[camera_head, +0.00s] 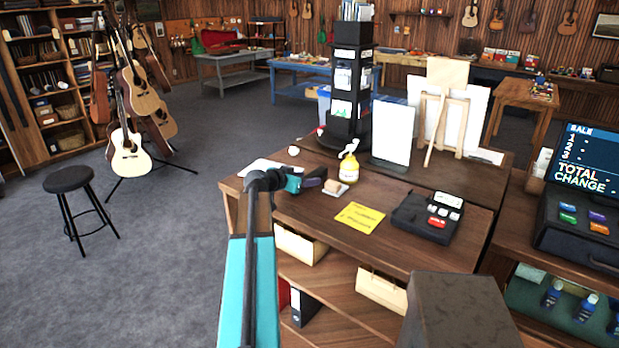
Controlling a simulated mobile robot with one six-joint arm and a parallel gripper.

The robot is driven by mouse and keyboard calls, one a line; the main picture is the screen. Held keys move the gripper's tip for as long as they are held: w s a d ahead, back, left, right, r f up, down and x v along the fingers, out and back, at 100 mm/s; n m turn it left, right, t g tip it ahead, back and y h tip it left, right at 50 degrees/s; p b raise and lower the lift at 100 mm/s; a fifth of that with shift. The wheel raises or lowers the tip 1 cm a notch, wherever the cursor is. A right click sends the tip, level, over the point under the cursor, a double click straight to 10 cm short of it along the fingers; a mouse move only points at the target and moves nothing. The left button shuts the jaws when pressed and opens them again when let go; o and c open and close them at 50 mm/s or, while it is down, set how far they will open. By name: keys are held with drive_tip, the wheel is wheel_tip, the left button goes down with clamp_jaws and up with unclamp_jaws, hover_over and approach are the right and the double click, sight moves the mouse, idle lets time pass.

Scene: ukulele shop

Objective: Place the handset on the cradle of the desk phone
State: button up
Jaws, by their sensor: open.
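A black device (408,219) with pale keys and a red key lies on the right part of the wooden counter. It looks like the desk phone, but its cradle cannot be made out clearly. I cannot clearly pick out a separate handset. My gripper (321,182) is above the counter's left part, at the end of my teal arm, left of the black device and well apart from it. It is open. Its dark end is small in view, and what lies just behind it is hidden.
The counter (395,258) also holds a yellow note (360,217), a small tan block (335,188), a yellow-labelled pump bottle (349,168), a white upright panel (391,132) and a dark display tower (350,95). A cash register (575,225) stands right. A stool (68,180) stands left.

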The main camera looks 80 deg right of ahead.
sight(310, 176)
drive_tip(key=shift+p+x, duration=0.4)
drive_tip(key=shift+x, duration=0.85)
clamp_jaws()
drive_tip(key=shift+r, duration=0.2)
drive_tip(key=shift+r+b, duration=1.1)
drive_tip(key=shift+r, duration=0.45)
drive_tip(key=a+b, duration=0.1)
drive_tip(key=a, duration=0.4)
drive_tip(key=s+a+r+b, duration=0.1)
drive_tip(key=a+b, duration=0.1)
drive_tip(key=a, duration=0.3)
drive_tip(key=s+a+b, duration=0.1)
drive_tip(key=a+b, duration=0.1)
drive_tip(key=a, duration=0.3)
drive_tip(key=shift+s+a+r, duration=0.2)
drive_tip(key=shift+a+r, duration=0.1)
drive_tip(key=shift+a, duration=0.1)
